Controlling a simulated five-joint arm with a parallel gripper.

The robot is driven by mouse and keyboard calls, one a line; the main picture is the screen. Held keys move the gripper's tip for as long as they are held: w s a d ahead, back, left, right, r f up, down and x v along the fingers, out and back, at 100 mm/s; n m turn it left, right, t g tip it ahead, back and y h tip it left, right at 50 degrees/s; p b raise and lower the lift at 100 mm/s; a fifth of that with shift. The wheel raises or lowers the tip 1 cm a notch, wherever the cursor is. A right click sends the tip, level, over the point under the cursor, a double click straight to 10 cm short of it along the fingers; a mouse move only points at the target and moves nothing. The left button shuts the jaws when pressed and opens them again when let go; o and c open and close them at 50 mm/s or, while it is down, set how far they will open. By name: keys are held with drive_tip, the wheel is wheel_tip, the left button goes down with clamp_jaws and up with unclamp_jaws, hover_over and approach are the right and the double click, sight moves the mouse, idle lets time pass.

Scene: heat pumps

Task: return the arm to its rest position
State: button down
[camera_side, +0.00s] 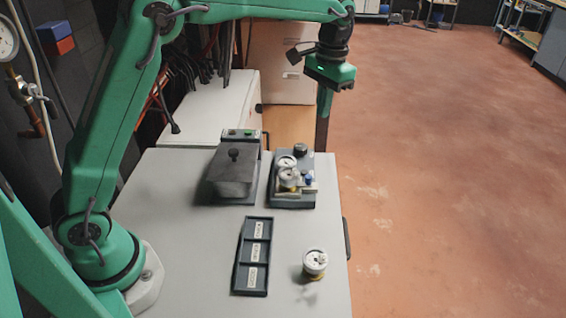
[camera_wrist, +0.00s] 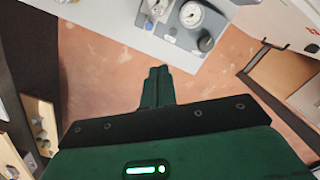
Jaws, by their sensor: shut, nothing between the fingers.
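My green arm reaches from its base at the left of the table up and across the top of the side view. My gripper (camera_side: 323,112) hangs pointing down, high beyond the far right part of the table and apart from everything on it. In the wrist view my gripper (camera_wrist: 157,84) shows its two dark green fingers pressed together, with nothing between them and the reddish floor behind. A small green light glows on the gripper body.
The grey table (camera_side: 190,290) carries a dark lidded box (camera_side: 233,178), a gauge unit (camera_side: 292,190), a three-slot labelled tray (camera_side: 253,256) and a loose round gauge (camera_side: 315,262). A white cabinet (camera_side: 215,108) stands behind. Open floor (camera_side: 450,180) lies right.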

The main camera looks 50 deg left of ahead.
drive_tip(key=s+a+r+t, duration=0.2)
drive_tip(key=s+r, duration=0.2)
drive_tip(key=s, duration=0.3)
drive_tip(key=s+a+r+t, duration=0.1)
drive_tip(key=s+a+r, duration=0.15)
drive_tip(key=s, duration=0.55)
drive_tip(key=s+a+f+n+t, duration=0.1)
drive_tip(key=s+a+f+t, duration=0.1)
drive_tip(key=s, duration=1.2)
wheel_tip(320, 180, down, 2)
drive_tip(key=shift+f+t, duration=0.1)
drive_tip(key=shift+t, duration=0.7)
